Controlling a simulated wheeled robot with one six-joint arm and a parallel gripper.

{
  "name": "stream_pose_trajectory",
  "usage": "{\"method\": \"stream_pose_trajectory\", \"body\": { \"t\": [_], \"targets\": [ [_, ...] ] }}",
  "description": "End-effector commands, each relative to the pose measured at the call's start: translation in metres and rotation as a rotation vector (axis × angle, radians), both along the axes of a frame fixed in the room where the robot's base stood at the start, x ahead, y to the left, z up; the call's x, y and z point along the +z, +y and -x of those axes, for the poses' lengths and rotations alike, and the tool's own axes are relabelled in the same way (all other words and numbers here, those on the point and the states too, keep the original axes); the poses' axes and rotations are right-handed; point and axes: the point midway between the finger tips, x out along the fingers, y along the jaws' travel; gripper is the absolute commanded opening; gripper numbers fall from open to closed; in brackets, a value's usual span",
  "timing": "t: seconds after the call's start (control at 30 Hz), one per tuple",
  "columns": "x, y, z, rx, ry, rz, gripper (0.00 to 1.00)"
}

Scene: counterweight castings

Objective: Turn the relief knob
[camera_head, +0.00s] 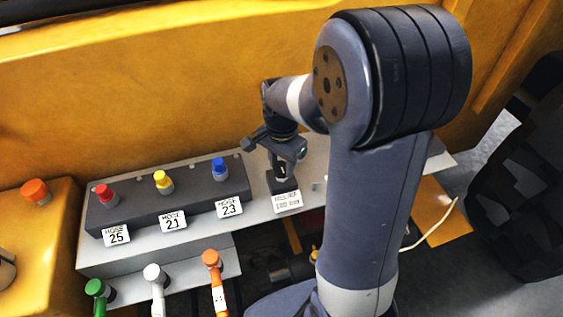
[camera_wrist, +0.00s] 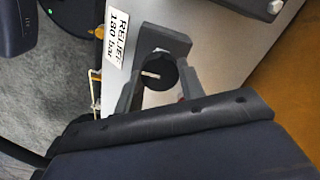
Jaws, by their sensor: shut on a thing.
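The relief knob (camera_wrist: 157,74) is round and black with a white line on its face, in the middle of the wrist view. It sits at a dark grey block (camera_wrist: 167,40) beside a white label (camera_wrist: 116,40) reading "RELIEF 180 bar". My gripper (camera_wrist: 160,88) is shut on the knob, with one finger on each side of it. In the head view my gripper (camera_head: 280,168) points down above the same label (camera_head: 287,202), and the knob is mostly hidden between the fingers.
Left of my gripper, a dark manifold (camera_head: 140,205) carries red, yellow and blue caps with hose labels. Green, white and orange hose ends (camera_head: 212,260) stand in front on a lower grey ledge. A yellow wall (camera_head: 150,90) rises close behind. My arm hides the plate's right part.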

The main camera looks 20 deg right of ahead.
Motion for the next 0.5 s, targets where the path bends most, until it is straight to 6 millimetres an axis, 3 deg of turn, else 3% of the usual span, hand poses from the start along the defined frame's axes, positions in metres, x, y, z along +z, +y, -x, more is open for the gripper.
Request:
{"method": "stream_pose_trajectory", "body": {
  "t": [0.5],
  "targets": [
    [0.0004,0.0000,-0.0002,0.119,0.000,0.000,0.15]
  ]
}}
